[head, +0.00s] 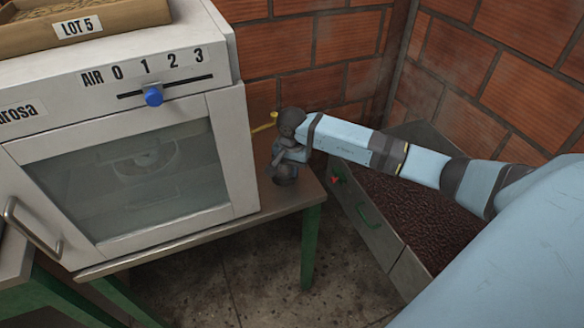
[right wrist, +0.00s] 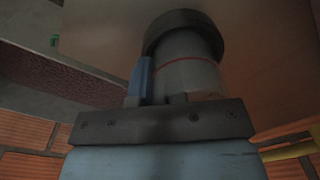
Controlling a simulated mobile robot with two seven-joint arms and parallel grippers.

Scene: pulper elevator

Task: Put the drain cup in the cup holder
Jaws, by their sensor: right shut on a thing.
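My right gripper (head: 278,162) is shut on the drain cup, at the right end of the bench beside the white machine. In the right wrist view the drain cup (right wrist: 186,70) is a grey cylinder with a thin red line and a wide dark band at one end. One blue finger (right wrist: 140,80) shows against its side. In the head view the gripper hides most of the cup. I cannot tell whether the cup touches the bench top. I cannot make out the cup holder in either view. My left gripper is not in view.
The white machine (head: 225,130) with a glass door and a blue slider knob (head: 153,96) stands close left of the gripper. A yellow bar (head: 264,127) sticks out behind it. A bin of dark beans (head: 420,215) stands right of the bench (head: 240,228). Brick walls close the back.

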